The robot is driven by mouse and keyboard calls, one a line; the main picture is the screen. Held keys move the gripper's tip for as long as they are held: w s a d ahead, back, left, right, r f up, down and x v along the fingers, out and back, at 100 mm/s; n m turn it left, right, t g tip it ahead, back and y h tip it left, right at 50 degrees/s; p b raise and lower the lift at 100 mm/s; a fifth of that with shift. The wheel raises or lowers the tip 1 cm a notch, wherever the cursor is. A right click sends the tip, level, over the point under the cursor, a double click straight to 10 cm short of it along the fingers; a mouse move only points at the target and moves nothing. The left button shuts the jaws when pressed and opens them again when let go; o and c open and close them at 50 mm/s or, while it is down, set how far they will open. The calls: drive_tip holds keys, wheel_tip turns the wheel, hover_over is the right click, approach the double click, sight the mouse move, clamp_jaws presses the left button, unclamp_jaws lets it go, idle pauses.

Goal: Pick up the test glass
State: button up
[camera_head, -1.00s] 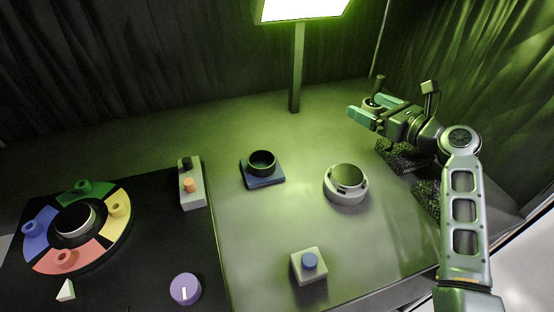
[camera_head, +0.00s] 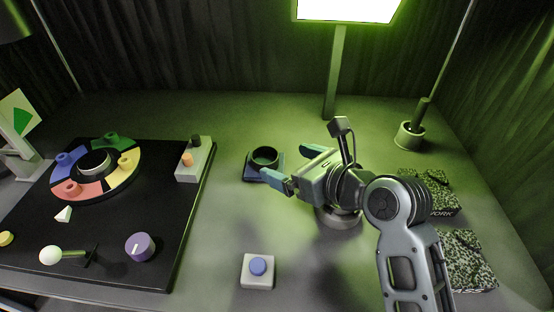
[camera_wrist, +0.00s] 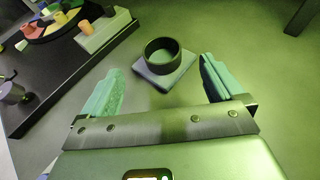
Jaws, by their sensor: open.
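I cannot tell for certain which thing is the test glass. A dark round ring or cup (camera_head: 265,156) stands on a blue-grey square base (camera_head: 250,172) near the table's middle. My gripper (camera_head: 286,162) is open, its teal fingers apart, just right of the ring and pointing at it. In the wrist view the ring (camera_wrist: 163,54) and its base (camera_wrist: 165,78) lie ahead between the two fingers, with nothing held. Whether clear glass sits in the ring does not show. My gripper and arm mostly hide a round pale fixture (camera_head: 338,219) beneath them.
A black board (camera_head: 110,215) with a coloured wheel (camera_head: 127,163), a two-button box (camera_head: 195,160) and a purple knob (camera_head: 139,246) is at left. A blue-button box (camera_head: 258,270) is in front. A lamp post (camera_head: 335,75) and a pot with a dark handle (camera_head: 410,135) stand behind.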

sight(265, 155)
drive_tip(key=shift+x, duration=3.9)
drive_tip(key=shift+d+f, duration=0.1)
drive_tip(key=shift+f, duration=0.1)
drive_tip(key=shift+c, duration=0.3)
drive_tip(key=c, duration=1.2)
